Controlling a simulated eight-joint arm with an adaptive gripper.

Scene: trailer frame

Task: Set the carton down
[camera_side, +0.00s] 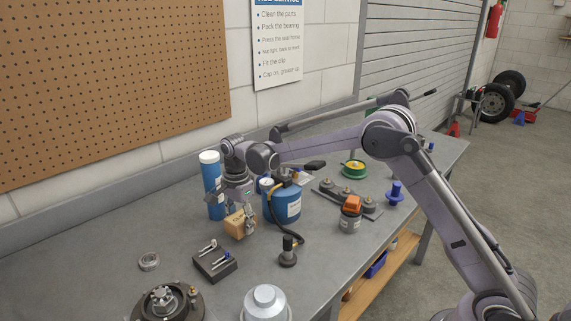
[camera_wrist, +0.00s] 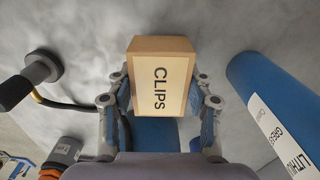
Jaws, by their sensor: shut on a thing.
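The carton (camera_side: 234,224) is a small tan box, and its white label reading CLIPS faces the camera in the wrist view (camera_wrist: 160,85). My gripper (camera_side: 242,208) is shut on the carton, with one finger on each side of it in the wrist view. In the side view the carton is low over the grey bench (camera_side: 95,245), between the blue grease tube and the blue tank. I cannot tell whether its underside touches the bench.
The blue grease tube (camera_side: 212,187) stands close behind the carton. The blue tank (camera_side: 283,206) with its black hose is close to the right. A dark block with clips (camera_side: 214,266), a ring (camera_side: 149,261) and a black-handled nozzle (camera_side: 288,253) lie nearer the front.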

